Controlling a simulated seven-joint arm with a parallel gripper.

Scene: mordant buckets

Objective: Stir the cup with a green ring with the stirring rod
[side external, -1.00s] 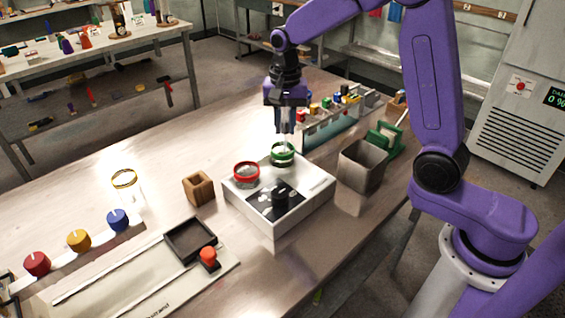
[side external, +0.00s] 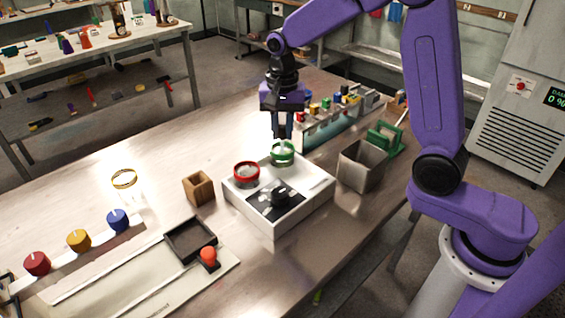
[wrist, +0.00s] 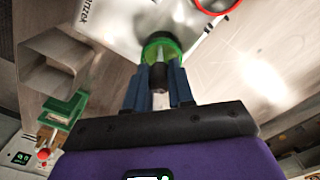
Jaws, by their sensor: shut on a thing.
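The cup with a green ring (side external: 283,154) stands upright on the back corner of the white box-like unit. In the wrist view the green-ringed cup (wrist: 161,44) lies just beyond my fingertips. My gripper (side external: 283,133) is above this cup, pointing down. In the wrist view it is shut on the dark grip of the stirring rod (wrist: 158,74). The rod's pale shaft runs toward the cup's mouth and overlaps it; how deep its tip reaches is hidden.
A grey open bin (side external: 361,166) and green stand (side external: 384,140) are at right. A wooden block (side external: 199,188) stands left. A rack of coloured items is behind.

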